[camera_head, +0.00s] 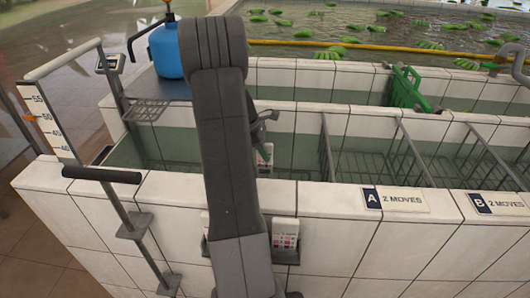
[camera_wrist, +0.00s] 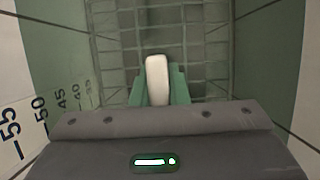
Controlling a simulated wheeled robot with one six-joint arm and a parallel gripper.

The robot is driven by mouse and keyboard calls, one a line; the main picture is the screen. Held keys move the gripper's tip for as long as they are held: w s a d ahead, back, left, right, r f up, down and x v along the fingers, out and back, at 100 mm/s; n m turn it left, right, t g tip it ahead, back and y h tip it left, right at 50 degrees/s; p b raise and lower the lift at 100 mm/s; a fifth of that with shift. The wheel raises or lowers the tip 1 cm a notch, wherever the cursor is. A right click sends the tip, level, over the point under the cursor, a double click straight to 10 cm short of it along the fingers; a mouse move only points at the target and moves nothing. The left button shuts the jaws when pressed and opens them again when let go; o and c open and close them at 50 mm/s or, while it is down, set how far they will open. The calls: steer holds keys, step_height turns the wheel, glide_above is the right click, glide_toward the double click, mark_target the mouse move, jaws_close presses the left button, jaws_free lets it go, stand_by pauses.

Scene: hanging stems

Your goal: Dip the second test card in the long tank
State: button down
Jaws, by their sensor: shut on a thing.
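My gripper (camera_wrist: 160,90) is shut on a white test card (camera_wrist: 157,72), seen nearly edge-on between green fingers in the wrist view. In the head view the held card (camera_head: 265,154) hangs below my arm, inside the long tank (camera_head: 160,187), lower than its front rim. Whether its lower end touches liquid cannot be told. Another test card with pink marks (camera_head: 286,232) sits in a holder on the tank's front outer wall. My arm hides part of that wall and of the tank.
Wire racks (camera_head: 380,165) stand in the tank to the right. Plates A (camera_head: 397,199) and B (camera_head: 497,204) lie on the rim. A depth scale (camera_head: 47,122) stands at left. A blue bottle (camera_head: 167,50) stands behind my arm. A green crate (camera_head: 405,87) is farther back.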

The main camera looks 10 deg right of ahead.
steer(key=shift+r, duration=0.1)
step_height(320, 180, up, 27)
steer(key=p, duration=1.9)
stand_by(0.5)
